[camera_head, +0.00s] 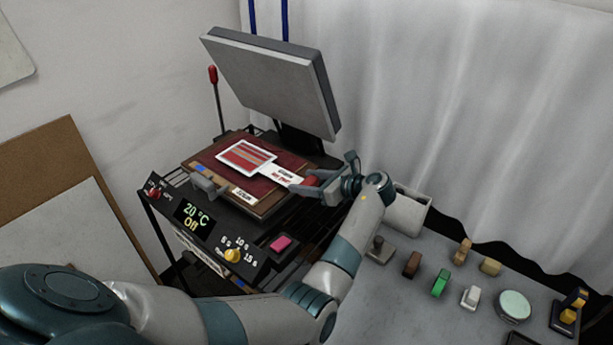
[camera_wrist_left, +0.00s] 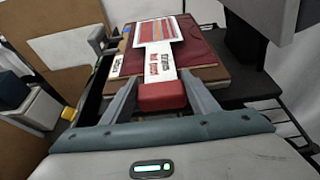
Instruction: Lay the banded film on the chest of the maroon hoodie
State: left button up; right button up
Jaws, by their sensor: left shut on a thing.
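The banded film (camera_head: 247,156) is a white-edged sheet with red and pale stripes. A white strip (camera_head: 282,174) with red print runs from it to a red grip block. The film is over the folded maroon hoodie (camera_head: 232,172) on the press bed; I cannot tell whether it lies fully flat. My left gripper (camera_head: 308,185) is shut on the red block, at the bed's right edge. In the left wrist view the block (camera_wrist_left: 162,97) sits between the fingers, with the film (camera_wrist_left: 157,31) beyond it over the hoodie (camera_wrist_left: 200,48). My right gripper is not in view.
The heat press lid (camera_head: 262,82) is tilted open above the bed. The control panel (camera_head: 205,232) reads 20 °C and Off, with a yellow knob and a pink button (camera_head: 281,243). A grey table (camera_head: 400,300) at right holds several small stamps and a round pad.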

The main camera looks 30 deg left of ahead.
pick_arm(q)
jog(key=shift+f, duration=1.2)
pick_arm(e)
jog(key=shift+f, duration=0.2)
pick_arm(q)
jog(key=o, duration=1.1)
